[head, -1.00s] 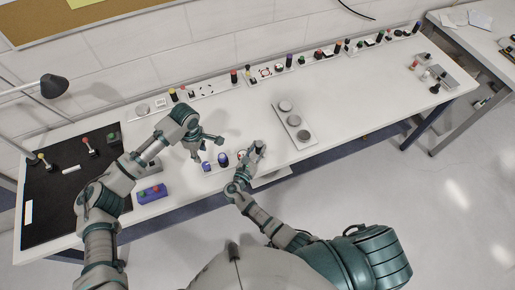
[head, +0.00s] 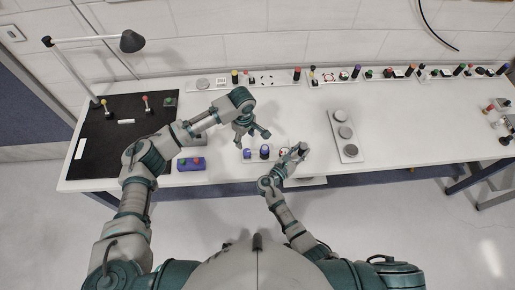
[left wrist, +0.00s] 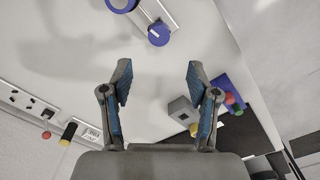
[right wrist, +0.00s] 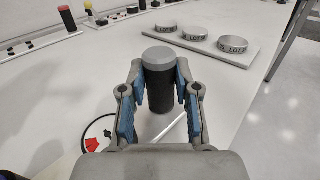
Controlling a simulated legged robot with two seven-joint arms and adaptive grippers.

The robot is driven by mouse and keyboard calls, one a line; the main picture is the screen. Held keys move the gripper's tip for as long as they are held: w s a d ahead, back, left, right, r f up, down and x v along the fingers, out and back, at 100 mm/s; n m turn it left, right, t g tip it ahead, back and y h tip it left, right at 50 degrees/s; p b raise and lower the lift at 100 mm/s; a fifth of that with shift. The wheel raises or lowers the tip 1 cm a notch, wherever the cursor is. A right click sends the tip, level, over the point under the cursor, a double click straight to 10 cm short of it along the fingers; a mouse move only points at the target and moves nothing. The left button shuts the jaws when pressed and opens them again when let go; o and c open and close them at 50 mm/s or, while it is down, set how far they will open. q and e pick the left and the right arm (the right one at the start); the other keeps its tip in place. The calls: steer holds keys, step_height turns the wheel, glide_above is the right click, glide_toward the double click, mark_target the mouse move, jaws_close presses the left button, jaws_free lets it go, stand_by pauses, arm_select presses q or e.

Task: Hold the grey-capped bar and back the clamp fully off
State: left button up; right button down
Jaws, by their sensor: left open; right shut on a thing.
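The grey-capped bar (right wrist: 159,80) is a black upright cylinder with a grey top. In the right wrist view it stands between the fingers of my right gripper (right wrist: 160,105), which is shut on it. My right gripper (head: 300,150) is at the bench's front edge in the head view. Two blue knobs (head: 256,153) sit left of it on a pale fixture; one knob (left wrist: 159,34) shows a white mark in the left wrist view. I cannot tell which part is the clamp. My left gripper (head: 252,134) is open and empty, above and behind the knobs; it also shows in the left wrist view (left wrist: 158,75).
A grey plate with several round cups (head: 344,135) is to the right. A purple box with red and green buttons (head: 191,164) and a black mat (head: 115,145) are left. Small parts line the back edge.

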mark_target(247, 152)
arm_select(q)
step_height(247, 152, down, 10)
steer(key=m, duration=3.1)
steer(key=shift+d+r, duration=0.1)
steer(key=shift+d, duration=0.05)
jaws_close()
